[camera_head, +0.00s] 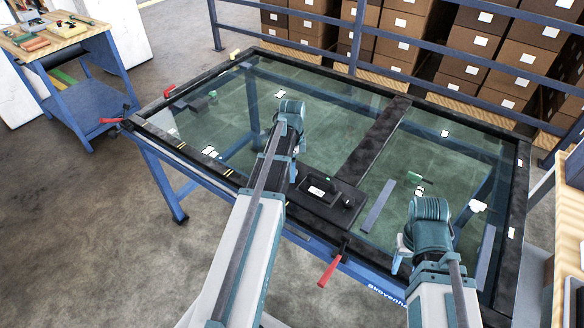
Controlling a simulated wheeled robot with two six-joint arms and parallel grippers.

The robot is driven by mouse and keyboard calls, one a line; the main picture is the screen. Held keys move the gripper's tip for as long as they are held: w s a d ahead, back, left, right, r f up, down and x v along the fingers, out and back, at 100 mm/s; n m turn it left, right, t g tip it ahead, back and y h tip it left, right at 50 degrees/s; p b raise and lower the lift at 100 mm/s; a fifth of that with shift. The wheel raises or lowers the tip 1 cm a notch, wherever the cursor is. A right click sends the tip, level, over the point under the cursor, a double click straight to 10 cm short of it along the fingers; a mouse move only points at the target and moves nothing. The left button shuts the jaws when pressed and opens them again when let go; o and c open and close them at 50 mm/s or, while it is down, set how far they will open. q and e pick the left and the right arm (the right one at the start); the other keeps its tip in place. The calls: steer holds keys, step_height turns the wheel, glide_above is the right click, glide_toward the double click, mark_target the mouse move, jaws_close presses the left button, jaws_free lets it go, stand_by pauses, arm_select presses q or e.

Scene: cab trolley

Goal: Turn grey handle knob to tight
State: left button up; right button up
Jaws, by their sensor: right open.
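A blue-legged frame table with a black rim (150,135) and glass panes fills the middle of the view. A black block (325,200) with a white label and a small dark knob (347,201) sits on its near rim. I cannot make out any clearly grey handle knob, nor whether it is tight. My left gripper (297,150) is over the glass, behind and left of the block, mostly hidden by its own wrist; its jaws cannot be read. My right gripper (402,250) is open at the near right of the table, partly hidden by its wrist, apart from the block.
Red-handled clamps stick out at the near rim (329,271) and left corner (112,120). A grey strip (378,206) shows by the block. A blue bench (85,75) with tools stands at the left. A blue railing (400,75) and boxes are behind. The left floor is clear.

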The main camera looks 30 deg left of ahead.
arm_select(q)
steer(key=shift+r, duration=0.1)
step_height(320, 180, up, 14)
steer(key=p, duration=1.3)
steer(key=shift+f+p, duration=0.2)
steer(key=shift+p, duration=0.2)
steer(key=shift+d, duration=0.1)
steer(key=s+d+n, duration=0.2)
steer(key=s+d, duration=0.3)
steer(key=d, duration=0.5)
steer(key=s+d+n, duration=0.3)
steer(key=s+d, duration=0.2)
steer(key=d, duration=0.5)
steer(key=s+d+n+y, duration=0.1)
steer(key=s+d+n, duration=0.2)
steer(key=s+d, duration=0.3)
steer(key=d, duration=0.4)
